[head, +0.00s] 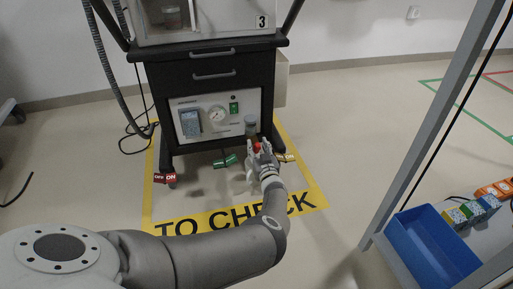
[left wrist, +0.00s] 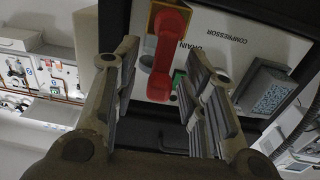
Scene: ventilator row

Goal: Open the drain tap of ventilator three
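Ventilator three (head: 205,70), marked with a "3", stands on a dark wheeled cart with a pale compressor panel (head: 185,138) low on its front. The drain tap's red handle (head: 257,147) is at the panel's lower right, partly hidden by my left gripper (head: 262,158). In the left wrist view the red handle (left wrist: 162,65) shows beside the word "DRAIN". There my left gripper (left wrist: 163,75) is open, with a finger on each side of the handle and gaps between. Contact is not visible. My right gripper is in neither view.
The panel bears a gauge (head: 217,113), a green switch (head: 233,108) and a blue-grey box (head: 190,122). Open floor lies between.

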